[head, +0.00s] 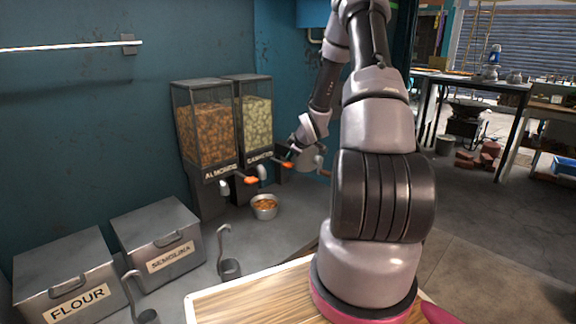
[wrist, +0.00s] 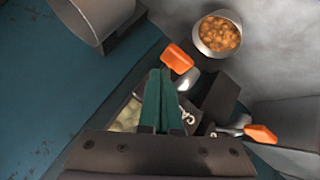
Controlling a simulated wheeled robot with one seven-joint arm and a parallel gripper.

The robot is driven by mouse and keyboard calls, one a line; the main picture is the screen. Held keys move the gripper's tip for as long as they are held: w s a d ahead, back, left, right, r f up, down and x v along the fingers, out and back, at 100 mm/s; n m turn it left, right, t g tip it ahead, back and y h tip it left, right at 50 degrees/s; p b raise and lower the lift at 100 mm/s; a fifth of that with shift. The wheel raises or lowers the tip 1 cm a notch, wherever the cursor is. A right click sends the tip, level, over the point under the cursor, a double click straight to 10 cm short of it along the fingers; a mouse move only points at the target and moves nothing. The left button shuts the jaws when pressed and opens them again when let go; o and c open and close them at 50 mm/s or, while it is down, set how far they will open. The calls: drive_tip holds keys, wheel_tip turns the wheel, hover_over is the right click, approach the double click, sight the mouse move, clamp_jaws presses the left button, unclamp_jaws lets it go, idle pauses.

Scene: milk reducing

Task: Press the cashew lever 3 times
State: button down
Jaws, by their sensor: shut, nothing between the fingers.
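The cashew dispenser (head: 257,115), a clear box of pale nuts with a dark base, stands against the wall, right of the almond dispenser (head: 205,130). Its orange-tipped lever (head: 287,165) sticks out at the front. In the wrist view, the orange tip nearest my fingers (wrist: 177,58) looks like the cashew lever. My gripper (wrist: 160,72) is shut and empty, its teal fingers close beside that tip; contact cannot be told. In the head view, the fingertips are too small to make out beside the dispenser.
The almond lever (head: 250,180) is close on the left; it seems to show in the wrist view (wrist: 260,133). A metal bowl of nuts (head: 264,208) stands below. Flour (head: 70,275) and semolina (head: 158,235) boxes and ladles are left. A large metal cylinder (wrist: 95,18) is near the gripper.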

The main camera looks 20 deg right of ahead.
drive_tip(key=shift+r, duration=0.1)
drive_tip(key=shift+r, duration=2.45)
drive_tip(key=shift+r, duration=0.15)
drive_tip(key=s+a+r+m+g+h, duration=0.1)
drive_tip(key=s+a+r+m, duration=0.25)
drive_tip(key=s+r, duration=0.4)
drive_tip(key=s+a+r+m+h, duration=0.1)
drive_tip(key=s+a+r+m, duration=0.3)
drive_tip(key=r, duration=0.7)
drive_tip(key=s+a+r+m+y, duration=0.2)
drive_tip(key=s+a+r+m, duration=0.1)
drive_tip(key=s, duration=0.9)
drive_tip(key=s+a+r+m+g+y, duration=0.1)
drive_tip(key=s+a+r+m, duration=0.2)
drive_tip(key=s, duration=0.9)
drive_tip(key=a+r, duration=0.3)
drive_tip(key=a, duration=0.2)
drive_tip(key=shift+r+y, duration=0.15)
drive_tip(key=shift+y, duration=0.25)
